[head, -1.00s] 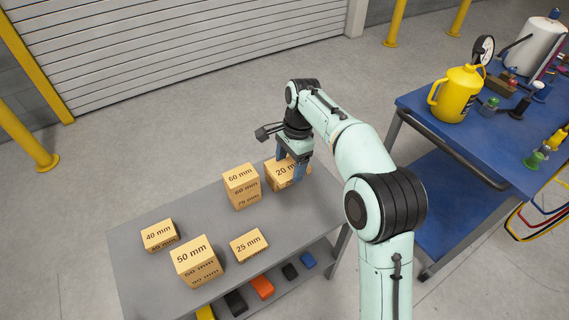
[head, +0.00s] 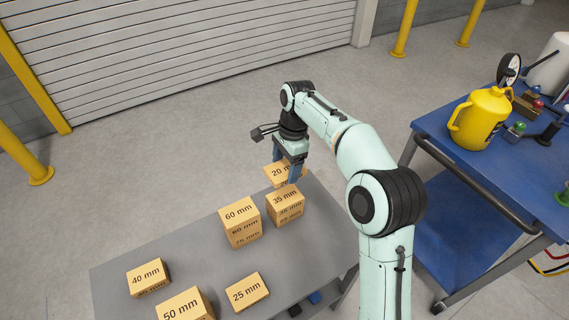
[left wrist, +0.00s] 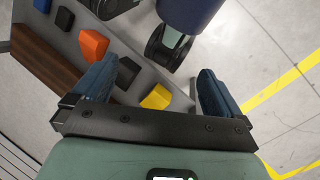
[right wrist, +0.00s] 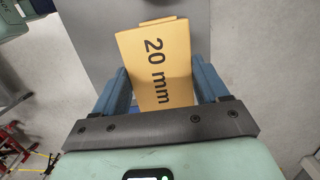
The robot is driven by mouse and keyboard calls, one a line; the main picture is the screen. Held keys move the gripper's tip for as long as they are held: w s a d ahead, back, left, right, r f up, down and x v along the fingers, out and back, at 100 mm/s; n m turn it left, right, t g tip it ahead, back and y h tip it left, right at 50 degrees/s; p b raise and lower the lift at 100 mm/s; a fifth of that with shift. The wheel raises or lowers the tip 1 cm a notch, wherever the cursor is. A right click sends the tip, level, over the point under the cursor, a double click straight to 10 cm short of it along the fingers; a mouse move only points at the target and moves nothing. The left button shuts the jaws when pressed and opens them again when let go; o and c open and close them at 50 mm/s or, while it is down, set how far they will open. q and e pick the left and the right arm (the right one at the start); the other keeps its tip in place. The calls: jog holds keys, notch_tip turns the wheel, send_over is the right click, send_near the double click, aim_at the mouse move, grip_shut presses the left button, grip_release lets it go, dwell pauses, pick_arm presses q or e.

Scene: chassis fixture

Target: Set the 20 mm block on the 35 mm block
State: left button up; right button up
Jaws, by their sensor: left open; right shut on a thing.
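The 20 mm block (head: 281,174), a flat tan block with a black label, is between the fingers of my right gripper (head: 287,170), which is shut on it. It also shows in the right wrist view (right wrist: 157,62), label facing the camera. The 35 mm block (head: 285,205) stands on the grey table, just nearer in the head view than the held block. Whether the two touch cannot be told. My left gripper (left wrist: 157,85) is open and empty in the left wrist view; it does not show in the head view.
The 60 mm block (head: 241,222) stands close left of the 35 mm block. The 40 mm (head: 148,277), 50 mm (head: 184,305) and 25 mm (head: 246,291) blocks stand nearer on the grey table (head: 190,245). A blue cart (head: 460,150) with a yellow jug (head: 482,118) is at right.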

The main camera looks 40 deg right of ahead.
notch_tip(320, 180, down, 3)
jog(key=shift+r+b, duration=0.2)
jog(key=shift+b, duration=0.8)
notch_tip(320, 180, down, 2)
jog(key=shift+f+b, duration=0.1)
jog(key=shift+b, duration=1.05)
jog(key=shift+f+b, duration=0.55)
jog(key=shift+f, duration=1.1)
jog(key=shift+r+p, duration=0.1)
jog(key=shift+p, duration=0.3)
jog(key=shift+p, duration=0.3)
